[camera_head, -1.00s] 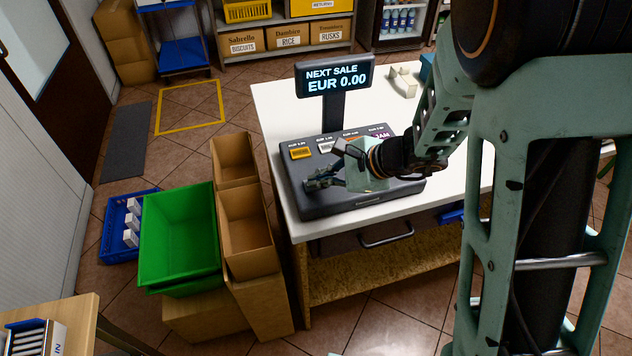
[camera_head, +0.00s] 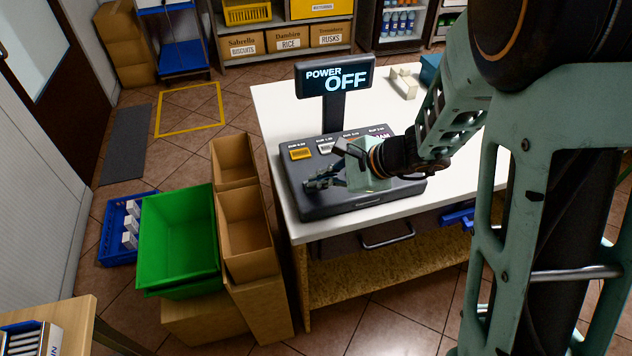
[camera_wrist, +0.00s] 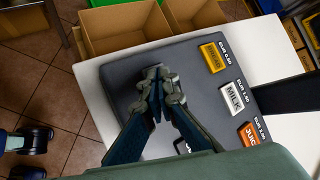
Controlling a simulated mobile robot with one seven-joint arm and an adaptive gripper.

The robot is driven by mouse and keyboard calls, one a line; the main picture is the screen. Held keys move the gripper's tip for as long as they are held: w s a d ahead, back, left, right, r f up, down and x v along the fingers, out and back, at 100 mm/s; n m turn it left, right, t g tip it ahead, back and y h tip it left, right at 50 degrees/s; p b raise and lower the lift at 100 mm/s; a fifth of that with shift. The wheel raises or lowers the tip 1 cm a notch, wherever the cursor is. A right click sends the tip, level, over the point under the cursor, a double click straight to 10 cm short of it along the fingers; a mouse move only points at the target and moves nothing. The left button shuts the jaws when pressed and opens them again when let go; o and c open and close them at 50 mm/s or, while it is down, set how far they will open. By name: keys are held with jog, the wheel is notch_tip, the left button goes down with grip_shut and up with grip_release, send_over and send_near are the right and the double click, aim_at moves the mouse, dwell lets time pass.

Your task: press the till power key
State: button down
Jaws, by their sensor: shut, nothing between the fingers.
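The till (camera_head: 350,203) is a dark grey box on the white counter, with coloured product keys along its far side. Its display (camera_head: 335,77) on a post reads "POWER OFF". My gripper (camera_head: 322,181) is over the left front part of the till, its fingers shut and empty. In the wrist view my gripper (camera_wrist: 160,82) points down at the till top (camera_wrist: 125,75), fingertips together at or just above the surface. The power key is not visible; the fingers may cover it. The wrist view also shows a yellow key (camera_wrist: 213,57), a white "MILK" key (camera_wrist: 235,97) and an orange key (camera_wrist: 252,133).
The white counter (camera_head: 285,99) has free room behind the till. A pale object (camera_head: 404,83) stands at its back. Left of the counter are open cardboard boxes (camera_head: 246,218) and a green crate (camera_head: 178,240). A drawer handle (camera_head: 388,237) is below the counter's front edge.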

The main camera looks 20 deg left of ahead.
jog(key=shift+r, duration=0.1)
notch_tip(320, 180, up, 6)
jog(key=p, duration=0.4)
dwell(0.5)
